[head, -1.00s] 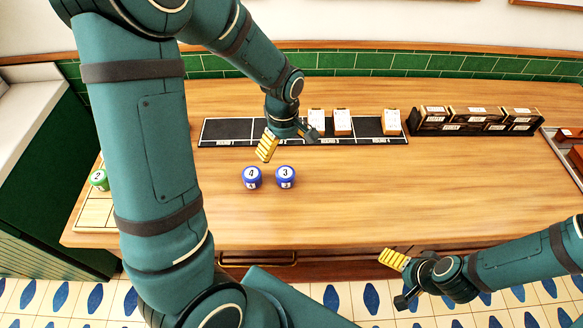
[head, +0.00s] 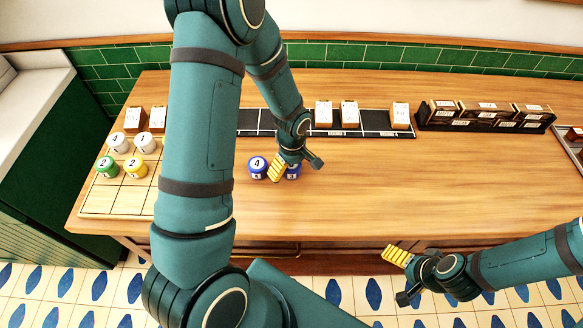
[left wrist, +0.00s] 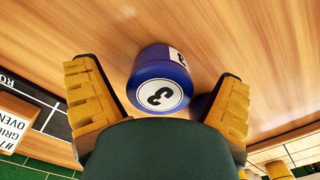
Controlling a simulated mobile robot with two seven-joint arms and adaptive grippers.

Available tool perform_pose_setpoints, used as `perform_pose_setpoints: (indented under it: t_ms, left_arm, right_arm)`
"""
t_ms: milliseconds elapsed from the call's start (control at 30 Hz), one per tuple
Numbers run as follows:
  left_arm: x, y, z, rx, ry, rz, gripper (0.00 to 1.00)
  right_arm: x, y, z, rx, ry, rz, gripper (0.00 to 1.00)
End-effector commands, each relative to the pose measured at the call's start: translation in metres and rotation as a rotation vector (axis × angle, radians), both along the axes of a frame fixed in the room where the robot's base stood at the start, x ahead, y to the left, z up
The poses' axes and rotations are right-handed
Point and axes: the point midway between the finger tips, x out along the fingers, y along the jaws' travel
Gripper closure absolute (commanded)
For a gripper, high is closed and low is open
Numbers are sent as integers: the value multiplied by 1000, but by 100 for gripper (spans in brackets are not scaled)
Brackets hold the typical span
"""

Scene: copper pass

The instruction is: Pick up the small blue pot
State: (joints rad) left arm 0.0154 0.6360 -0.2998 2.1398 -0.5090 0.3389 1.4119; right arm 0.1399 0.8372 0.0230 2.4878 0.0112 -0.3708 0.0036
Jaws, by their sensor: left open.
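Two blue pots stand side by side on the wooden counter in the head view. The left one, marked 4 (head: 257,166), is in plain view. The right one, marked 3 (head: 294,173), is partly hidden by my left gripper (head: 296,167), which is over it. In the left wrist view the pot marked 3 (left wrist: 158,82) lies between the spread yellow fingers of the open left gripper (left wrist: 162,95), with gaps on both sides. A dark blue patch beside the right finger is mostly hidden. My right gripper (head: 402,277) is open and empty beyond the counter's front edge.
A wooden grid board (head: 100,206) at left holds white pots, a green pot (head: 107,166) and a yellow pot (head: 136,168). A black strip (head: 378,124) with white-topped blocks runs along the back. Dark boxes (head: 487,117) stand at back right. The counter's right middle is clear.

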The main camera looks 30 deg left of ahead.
Motion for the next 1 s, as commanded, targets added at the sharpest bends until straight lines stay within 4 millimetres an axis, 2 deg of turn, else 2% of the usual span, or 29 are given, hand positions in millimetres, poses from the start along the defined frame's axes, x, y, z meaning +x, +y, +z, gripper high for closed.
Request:
perform_pose_setpoints:
  t_ms: [233,267,300,467,500,800,867,1000]
  left_arm:
    - [0,0,-2,0,-1,0,6]
    - [0,0,-2,0,-1,0,12]
    - [0,0,-2,0,-1,0,26]
    - [0,0,-2,0,-1,0,82]
    - [0,0,-2,0,-1,0,84]
    - [1,0,1,0,-2,0,85]
    - [1,0,5,1,-4,0,85]
    - [1,0,27,0,-6,1,85]
  right_arm:
    - [0,0,0,0,0,0,8]
    - [0,0,0,0,0,0,8]
    - [0,0,0,0,0,0,8]
    - [0,0,0,0,0,0,8]
    - [0,0,0,0,0,0,8]
    - [0,0,0,0,0,0,8]
    - [0,0,1,0,0,0,8]
    - [0,0,3,0,0,0,8]
